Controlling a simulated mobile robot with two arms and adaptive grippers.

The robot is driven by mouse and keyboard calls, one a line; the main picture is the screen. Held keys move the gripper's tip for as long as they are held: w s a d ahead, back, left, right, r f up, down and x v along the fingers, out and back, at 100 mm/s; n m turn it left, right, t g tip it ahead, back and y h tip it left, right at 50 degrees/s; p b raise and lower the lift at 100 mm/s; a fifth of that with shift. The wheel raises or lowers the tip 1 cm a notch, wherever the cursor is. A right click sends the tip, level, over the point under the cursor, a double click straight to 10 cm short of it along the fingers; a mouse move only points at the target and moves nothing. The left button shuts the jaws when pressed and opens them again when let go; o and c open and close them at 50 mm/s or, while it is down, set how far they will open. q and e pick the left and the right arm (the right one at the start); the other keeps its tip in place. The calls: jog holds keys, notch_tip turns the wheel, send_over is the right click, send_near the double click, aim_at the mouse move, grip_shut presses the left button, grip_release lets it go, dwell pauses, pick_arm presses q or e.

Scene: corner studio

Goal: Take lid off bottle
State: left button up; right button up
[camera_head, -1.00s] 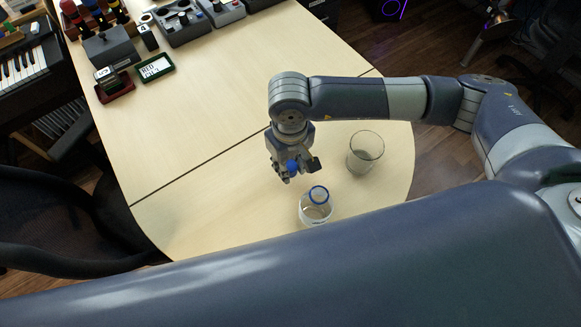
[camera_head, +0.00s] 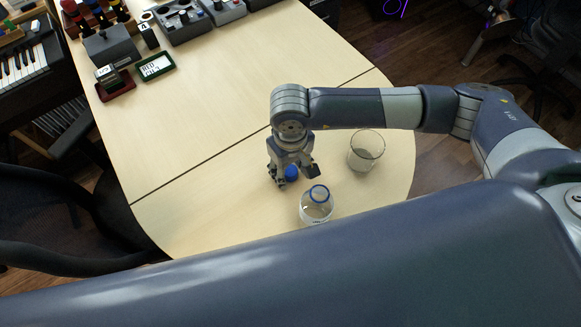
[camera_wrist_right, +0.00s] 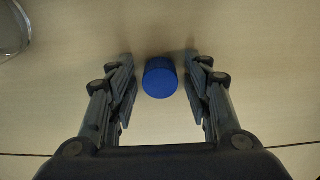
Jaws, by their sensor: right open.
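The clear bottle (camera_head: 316,208) stands upright on the table with a blue ring around its open neck. The blue lid (camera_head: 292,173) is off the bottle, to its upper left, and appears to rest on the table. My right gripper (camera_head: 295,177) points down over the lid. In the right wrist view the lid (camera_wrist_right: 160,78) lies between the two spread fingers (camera_wrist_right: 160,92), with a gap on each side. The right gripper is open and holds nothing. My left gripper is not in view.
An empty clear glass (camera_head: 366,152) stands right of the gripper. A clear rim (camera_wrist_right: 12,30) shows at the right wrist view's upper left. The table (camera_head: 220,110) is bare to the left. Electronic gear (camera_head: 185,22) and a small sign (camera_head: 155,67) sit at the back.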

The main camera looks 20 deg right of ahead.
aim_at(292, 170)
jog(key=shift+r, duration=0.15)
jog(key=shift+w+r, duration=0.1)
jog(key=shift+r, duration=0.15)
notch_tip(292, 170, up, 12)
jog(key=b, duration=0.1)
jog(key=shift+f+b, duration=0.2)
jog(key=shift+b, duration=0.15)
jog(key=shift+d, duration=0.1)
